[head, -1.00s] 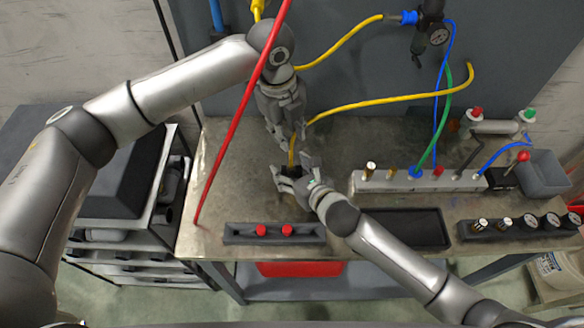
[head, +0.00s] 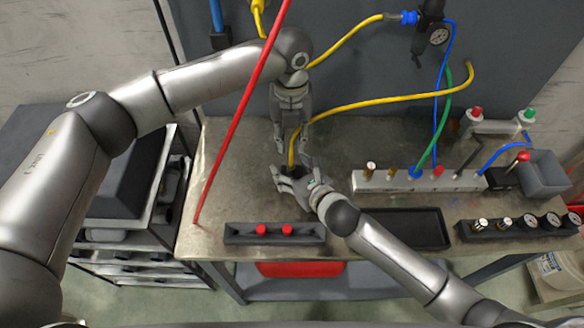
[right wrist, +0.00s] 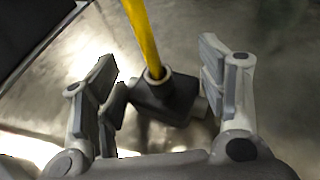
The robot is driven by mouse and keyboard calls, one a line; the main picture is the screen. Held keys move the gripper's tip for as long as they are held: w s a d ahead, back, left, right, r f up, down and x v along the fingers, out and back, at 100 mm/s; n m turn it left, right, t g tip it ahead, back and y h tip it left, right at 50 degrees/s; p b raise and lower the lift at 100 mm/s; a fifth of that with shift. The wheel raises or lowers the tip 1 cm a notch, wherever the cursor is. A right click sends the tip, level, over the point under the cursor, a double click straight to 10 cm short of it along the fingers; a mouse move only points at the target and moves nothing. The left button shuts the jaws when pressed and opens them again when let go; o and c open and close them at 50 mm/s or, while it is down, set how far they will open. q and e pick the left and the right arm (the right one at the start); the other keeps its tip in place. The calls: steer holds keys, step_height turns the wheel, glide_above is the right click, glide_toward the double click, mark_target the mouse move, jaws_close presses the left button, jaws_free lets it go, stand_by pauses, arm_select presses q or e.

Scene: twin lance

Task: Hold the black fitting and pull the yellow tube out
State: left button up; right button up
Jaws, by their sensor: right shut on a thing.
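The yellow tube (head: 380,101) curves from the right of the head view down into the black fitting. In the right wrist view the tube (right wrist: 143,38) enters the collar of the black fitting (right wrist: 170,100). My right gripper (head: 292,177) is shut on the fitting, low over the bench; its fingers stand on both sides of it in the wrist view (right wrist: 163,92). My left gripper (head: 292,144) is just above, pointing down, its fingers apart on either side of the tube. Contact with the tube cannot be seen. The fitting is mostly hidden by my right fingers in the head view.
A grey manifold (head: 405,181) with blue and green hoses is to the right. A holder with red caps (head: 274,234) is at the bench's front, beside a dark tray (head: 405,229). A red hose (head: 232,130) crosses in front at left.

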mark_target(291, 148)
arm_select(q)
steer(key=shift+f, duration=2.35)
jaws_close()
